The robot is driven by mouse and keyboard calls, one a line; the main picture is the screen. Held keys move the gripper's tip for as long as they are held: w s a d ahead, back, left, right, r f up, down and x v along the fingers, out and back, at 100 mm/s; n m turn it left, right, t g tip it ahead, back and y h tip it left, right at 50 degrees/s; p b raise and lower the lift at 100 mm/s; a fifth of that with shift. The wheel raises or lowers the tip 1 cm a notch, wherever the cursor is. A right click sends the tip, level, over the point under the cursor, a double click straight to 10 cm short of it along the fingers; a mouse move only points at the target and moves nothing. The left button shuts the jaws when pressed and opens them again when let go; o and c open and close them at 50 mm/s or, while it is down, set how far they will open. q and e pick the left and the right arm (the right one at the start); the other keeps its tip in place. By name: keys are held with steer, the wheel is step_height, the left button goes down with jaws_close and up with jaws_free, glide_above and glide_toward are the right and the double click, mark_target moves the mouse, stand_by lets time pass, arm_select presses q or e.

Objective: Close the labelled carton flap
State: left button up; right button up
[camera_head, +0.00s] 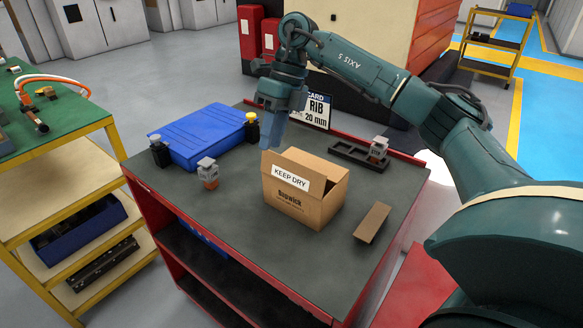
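A brown cardboard carton (302,211) stands on the dark top of the red workbench (236,235). Its top is at least partly open, and I see into it on the right side. A white "KEEP DRY" label (291,179) is on the panel at its front upper left; I cannot tell how far that flap is folded. My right gripper (271,143) points down above and behind the carton's left rear corner. It appears apart from the carton, and its finger gap does not show clearly. My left gripper is out of view.
A blue case (200,135) lies at the back left, with dark clamps beside it. A small grey-and-copper electrode (208,172) stands left of the carton. A black tray (352,154) with another electrode (378,147) is behind right. A brown flat piece (371,222) lies right.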

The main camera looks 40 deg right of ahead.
step_height(320, 180, up, 4)
steer(key=f+m+h, duration=0.1)
steer(key=h, duration=0.1)
glide_above(292, 172)
steer(key=w+d, duration=0.1)
steer(key=d, duration=0.2)
steer(key=x, duration=1.2)
steer(key=shift+f+p, duration=0.2)
steer(key=shift+p, duration=0.15)
steer(key=shift+w, duration=0.1)
jaws_close()
